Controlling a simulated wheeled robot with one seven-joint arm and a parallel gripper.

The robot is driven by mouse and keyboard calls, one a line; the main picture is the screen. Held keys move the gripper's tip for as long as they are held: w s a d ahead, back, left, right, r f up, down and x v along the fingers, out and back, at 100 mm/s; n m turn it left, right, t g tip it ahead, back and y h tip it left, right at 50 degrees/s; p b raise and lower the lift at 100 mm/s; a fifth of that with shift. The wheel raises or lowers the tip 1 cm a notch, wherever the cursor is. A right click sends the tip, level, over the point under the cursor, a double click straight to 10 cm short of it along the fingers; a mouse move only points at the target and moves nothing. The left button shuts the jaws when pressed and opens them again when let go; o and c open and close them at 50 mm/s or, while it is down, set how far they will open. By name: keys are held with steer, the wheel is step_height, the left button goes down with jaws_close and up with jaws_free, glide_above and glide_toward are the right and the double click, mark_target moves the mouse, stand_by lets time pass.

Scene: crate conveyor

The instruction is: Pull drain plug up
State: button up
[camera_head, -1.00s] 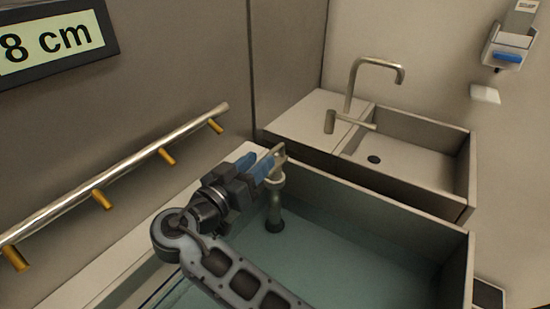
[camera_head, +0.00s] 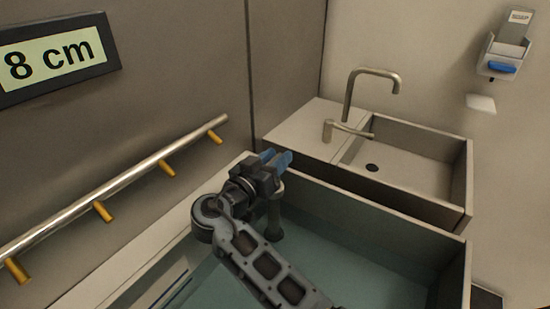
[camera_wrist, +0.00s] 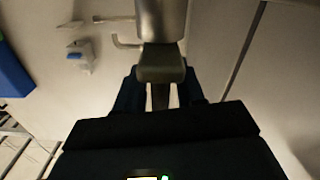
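The drain plug is an upright metal standpipe (camera_head: 275,222) in the water at the tank's back corner. My gripper (camera_head: 277,158) is at its top, with two blue fingers spread apart. In the wrist view the plug's block-like top (camera_wrist: 161,66) and narrow stem lie between my dark fingers (camera_wrist: 160,92), with gaps beside the stem. I see no firm contact. My gripper hides much of the plug's top in the head view. The tank (camera_head: 372,207) holds bluish-green water.
A wall display (camera_head: 55,60) reads 8 cm. A metal rail (camera_head: 120,185) on orange brackets runs along the left wall. Behind the tank are a sink (camera_head: 410,160) and a tap (camera_head: 372,71). A soap dispenser (camera_head: 505,45) hangs at the upper right.

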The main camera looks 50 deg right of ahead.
jaws_close()
stand_by(0.4)
